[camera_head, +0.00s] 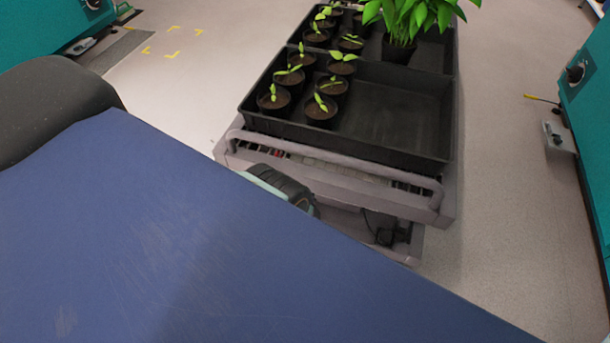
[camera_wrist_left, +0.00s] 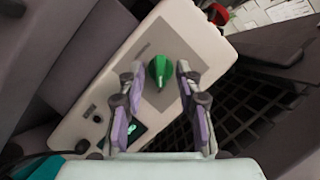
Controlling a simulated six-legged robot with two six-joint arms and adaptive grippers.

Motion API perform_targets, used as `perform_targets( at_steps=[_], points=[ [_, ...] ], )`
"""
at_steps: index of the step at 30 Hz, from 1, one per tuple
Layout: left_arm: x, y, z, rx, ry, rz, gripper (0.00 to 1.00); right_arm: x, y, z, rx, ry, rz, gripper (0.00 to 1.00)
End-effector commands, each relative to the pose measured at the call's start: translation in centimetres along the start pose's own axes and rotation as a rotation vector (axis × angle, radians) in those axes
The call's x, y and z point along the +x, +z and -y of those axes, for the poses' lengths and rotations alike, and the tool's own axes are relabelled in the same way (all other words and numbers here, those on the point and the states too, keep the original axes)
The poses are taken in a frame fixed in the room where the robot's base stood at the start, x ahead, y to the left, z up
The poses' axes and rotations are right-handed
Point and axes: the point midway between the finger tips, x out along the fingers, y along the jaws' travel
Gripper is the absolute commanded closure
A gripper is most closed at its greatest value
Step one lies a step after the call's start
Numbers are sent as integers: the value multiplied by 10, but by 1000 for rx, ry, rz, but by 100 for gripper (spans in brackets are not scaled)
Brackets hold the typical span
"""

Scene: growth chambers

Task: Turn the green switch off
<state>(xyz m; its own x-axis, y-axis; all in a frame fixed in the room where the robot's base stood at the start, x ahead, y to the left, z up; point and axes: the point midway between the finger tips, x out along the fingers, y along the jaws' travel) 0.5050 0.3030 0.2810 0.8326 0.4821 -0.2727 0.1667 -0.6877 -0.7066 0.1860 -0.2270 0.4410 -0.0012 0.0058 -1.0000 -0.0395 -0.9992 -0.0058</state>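The green switch (camera_wrist_left: 159,72) is a rotary knob on a grey plate on a pale control box (camera_wrist_left: 185,28), seen in the left wrist view. Its raised grip runs roughly up and down in the picture. My left gripper (camera_wrist_left: 160,67) is open, with one finger on each side of the knob. Gaps show between the fingers and the knob, and I cannot tell how far the knob is beyond the fingertips. The head view shows neither the switch nor my grippers.
In the wrist view, a red part (camera_wrist_left: 217,14) sits at the box's upper edge, and a black grid (camera_wrist_left: 245,110) lies to the right. In the head view, a cart carries a black tray (camera_head: 400,112) with potted seedlings (camera_head: 320,108). Teal cabinets (camera_head: 590,110) stand at both sides.

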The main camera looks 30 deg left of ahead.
Motion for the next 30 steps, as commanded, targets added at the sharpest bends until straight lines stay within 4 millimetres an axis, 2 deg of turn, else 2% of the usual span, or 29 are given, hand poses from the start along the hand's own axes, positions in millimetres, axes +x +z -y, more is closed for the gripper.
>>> perform_targets(
  at_steps=[13, 25, 30],
  points=[
    [-3, 0, -3, 0, 0, 0, 66, 1, 0, 0, 0, 0, 0, 52],
    [-2, 0, -3, 0, 1, 0, 100, 1, 0, 0, 0, 0, 0, 52],
    [-1, 0, -3, 0, 0, -1, 100, 1, 0, 0, 0, 0, 0, 52]
  ],
)
